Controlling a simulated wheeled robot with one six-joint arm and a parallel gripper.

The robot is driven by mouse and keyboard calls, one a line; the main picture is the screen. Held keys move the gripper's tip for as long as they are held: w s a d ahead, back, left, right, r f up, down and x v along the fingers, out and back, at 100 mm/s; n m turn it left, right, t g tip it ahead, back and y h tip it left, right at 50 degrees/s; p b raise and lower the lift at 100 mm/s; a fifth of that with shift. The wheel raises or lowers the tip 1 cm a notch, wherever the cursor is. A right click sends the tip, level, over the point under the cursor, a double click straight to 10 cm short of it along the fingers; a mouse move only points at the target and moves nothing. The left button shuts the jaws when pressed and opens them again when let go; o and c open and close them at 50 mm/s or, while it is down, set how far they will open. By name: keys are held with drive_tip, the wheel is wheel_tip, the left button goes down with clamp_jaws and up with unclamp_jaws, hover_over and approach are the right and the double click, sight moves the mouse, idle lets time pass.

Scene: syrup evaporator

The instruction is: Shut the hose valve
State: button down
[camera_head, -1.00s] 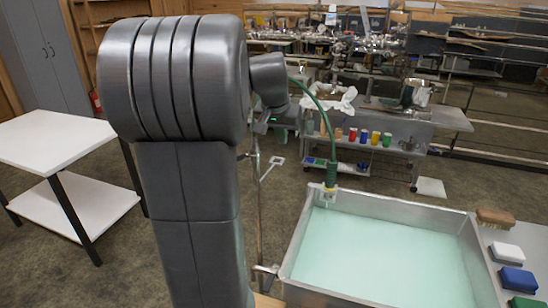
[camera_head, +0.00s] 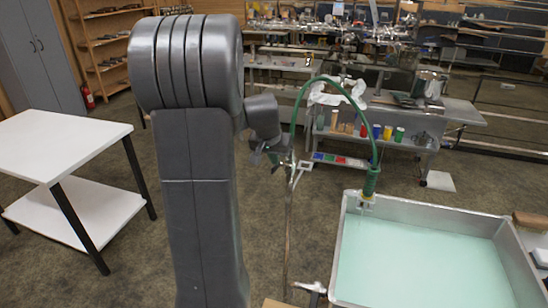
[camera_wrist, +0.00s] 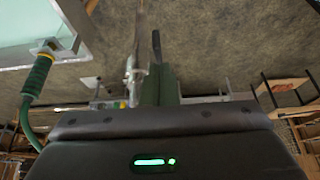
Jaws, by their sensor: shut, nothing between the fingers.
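The green hose (camera_head: 330,82) arches from beside the top of a thin metal standpipe (camera_head: 289,225) to a green grip clipped on the pan's rim. My gripper (camera_head: 274,161) is beside the standpipe's top. It is shut and empty. The hose valve itself cannot be made out clearly in the head view; the gripper partly covers that spot. In the wrist view, my shut dark fingers (camera_wrist: 157,75) are just right of a pale metal pipe and fitting (camera_wrist: 135,72). I cannot tell whether they touch it. The hose (camera_wrist: 38,75) also shows at left.
A metal pan (camera_head: 343,240) of pale green liquid stands at lower right, with a tap (camera_head: 313,288) at its near left corner. A white table (camera_head: 60,140) is at left. A cart (camera_head: 400,143) with colored cans stands behind. Floor between is clear.

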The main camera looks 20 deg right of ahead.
sight(272, 169)
drive_tip(key=shift+f, duration=0.15)
drive_tip(key=shift+s+f+b, duration=0.1)
drive_tip(key=shift+f+b, duration=0.2)
drive_tip(key=shift+b, duration=0.95)
drive_tip(key=t+b, duration=0.1)
drive_tip(key=b, duration=0.3)
drive_tip(key=s+f+t+h+b, duration=0.1)
drive_tip(key=b, duration=0.3)
drive_tip(key=shift+a+f+h, duration=0.25)
drive_tip(key=shift+a+h, duration=0.05)
drive_tip(key=shift+a, duration=0.1)
drive_tip(key=b, duration=0.3)
drive_tip(key=shift+s+a+f, duration=0.2)
drive_tip(key=shift+s+f, duration=0.05)
drive_tip(key=shift+f, duration=0.05)
drive_tip(key=shift+r, duration=0.1)
wheel_tip(272, 169, up, 5)
drive_tip(key=p, duration=0.3)
drive_tip(key=shift+p, duration=0.35)
drive_tip(key=s+a+f+b+v, duration=0.1)
drive_tip(key=v, duration=0.8)
